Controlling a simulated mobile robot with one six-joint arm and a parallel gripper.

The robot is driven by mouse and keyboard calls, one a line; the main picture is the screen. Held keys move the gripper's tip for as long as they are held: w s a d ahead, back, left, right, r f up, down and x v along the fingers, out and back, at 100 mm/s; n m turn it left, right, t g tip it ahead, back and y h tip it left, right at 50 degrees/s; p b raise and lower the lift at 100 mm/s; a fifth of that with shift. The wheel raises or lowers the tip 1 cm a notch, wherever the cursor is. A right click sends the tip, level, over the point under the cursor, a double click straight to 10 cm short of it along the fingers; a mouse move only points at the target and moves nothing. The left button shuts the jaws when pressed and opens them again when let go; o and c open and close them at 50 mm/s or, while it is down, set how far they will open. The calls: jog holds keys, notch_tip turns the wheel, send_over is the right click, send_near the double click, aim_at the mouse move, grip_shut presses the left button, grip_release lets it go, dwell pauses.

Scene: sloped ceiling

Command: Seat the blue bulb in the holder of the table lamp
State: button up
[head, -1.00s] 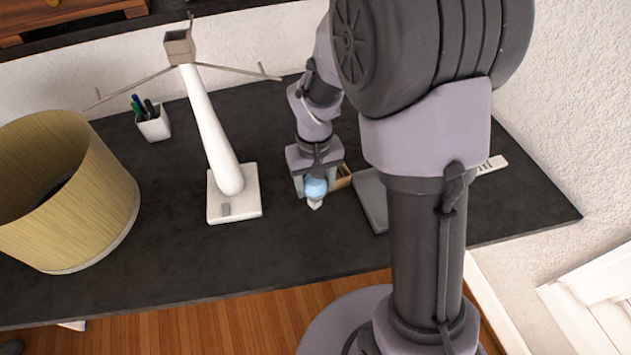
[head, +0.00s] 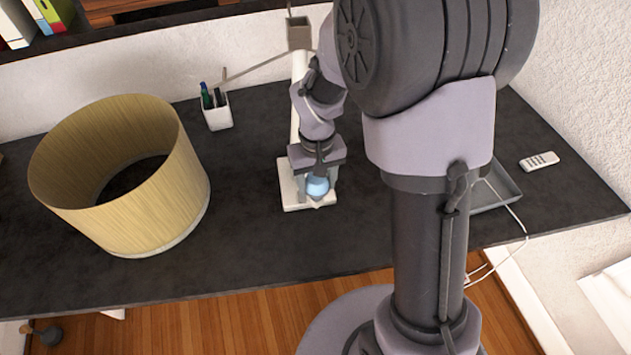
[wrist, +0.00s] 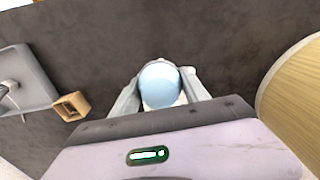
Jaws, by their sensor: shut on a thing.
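My gripper (head: 318,180) is shut on the blue bulb (head: 317,187), whose pale tip points down in the head view. In the wrist view the bulb (wrist: 160,84) sits between the two fingers of my gripper (wrist: 160,95). The white table lamp stands behind my arm in the head view, with its square holder (head: 299,34) at the top of the stem and its base (head: 290,194) on the dark table. My gripper overlaps the lamp's base in the picture, well below the holder; my arm hides much of the stem. The lamp is not clearly seen in the wrist view.
A large tan lampshade (head: 170,190) stands on the table at the left. A pen cup (head: 217,112) is at the back. A grey tray (head: 492,192) and a white remote (head: 539,161) lie at the right. A small wooden box (wrist: 72,106) shows in the wrist view.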

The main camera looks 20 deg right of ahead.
notch_tip(320, 180, up, 41)
jog(key=p, duration=4)
jog(key=shift+d, duration=0.3)
jog(key=shift+s, duration=0.1)
